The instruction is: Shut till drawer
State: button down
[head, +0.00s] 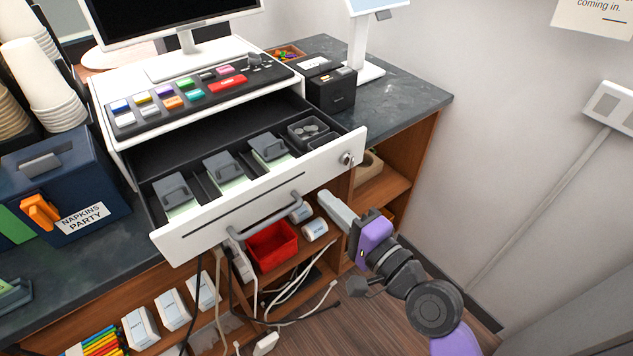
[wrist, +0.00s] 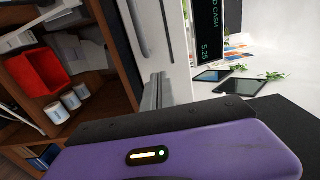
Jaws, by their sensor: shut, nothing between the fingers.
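The till drawer (head: 330,160) is pulled out of the white till (head: 122,138). Its white front has a grey bar handle (head: 265,222) and a key lock (head: 347,158) at the right end. Inside are several grey clips over notes and dark coin cups (head: 307,131). My gripper (head: 328,199) is shut and empty, just below the right part of the drawer front, right of the handle. In the wrist view its fingers (wrist: 157,92) point at the white drawer front (wrist: 168,38). I cannot tell whether they touch it.
A red bin (head: 271,246) and white rolls (head: 315,230) sit on the shelf below the drawer. Cables hang beneath it. A dark napkin box (head: 62,180) stands left of the drawer, and a black box (head: 331,90) right of the till. Floor is free beside the counter's right end.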

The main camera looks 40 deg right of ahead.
aim_at(261, 135)
jog(key=shift+w+p, duration=0.5)
jog(key=shift+w, duration=1.7)
jog(key=w+p, duration=0.1)
jog(key=w, duration=2.3)
jog(key=shift+w+r, duration=0.2)
jog(key=shift+w, duration=0.05)
jog(key=shift+s+f, duration=0.1)
